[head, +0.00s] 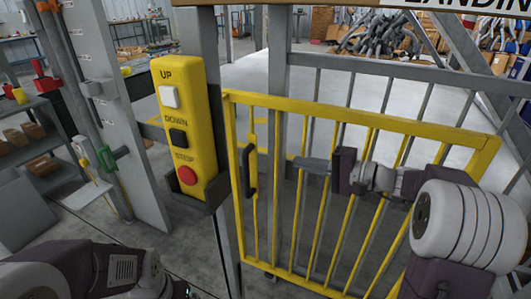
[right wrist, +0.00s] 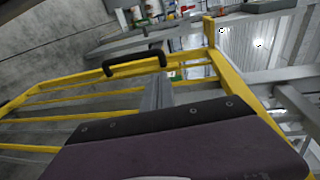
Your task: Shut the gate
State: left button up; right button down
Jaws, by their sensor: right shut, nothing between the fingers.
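The yellow barred gate (head: 360,113) stands across the middle and right of the head view. Its left upright is close to the grey post behind the control box; whether it touches it or is latched I cannot tell. A black handle (head: 249,170) is on the gate's left side and also shows in the right wrist view (right wrist: 135,62). My right gripper (head: 303,163) is shut and empty, pointing left toward the handle, with a gap between them in the head view. In the right wrist view its grey fingers (right wrist: 157,93) are just below the handle.
A yellow control box (head: 185,125) with UP, DOWN and STOP buttons is left of the gate. Grey railings (head: 350,85) stand behind it. A grey panel with a green-handled item (head: 108,158) and shelves (head: 35,125) are at the left. Mufflers (head: 385,35) are piled far back.

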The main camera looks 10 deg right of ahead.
aim_at(257, 155)
pick_arm(q)
jog(key=shift+s+a+f+b, duration=0.1)
jog(key=shift+a+f+b, duration=0.05)
jog(key=shift+f+b, duration=1.35)
pick_arm(e)
jog(key=shift+x, duration=7.05)
jog(key=shift+s+a, duration=0.1)
jog(key=shift+a, duration=0.1)
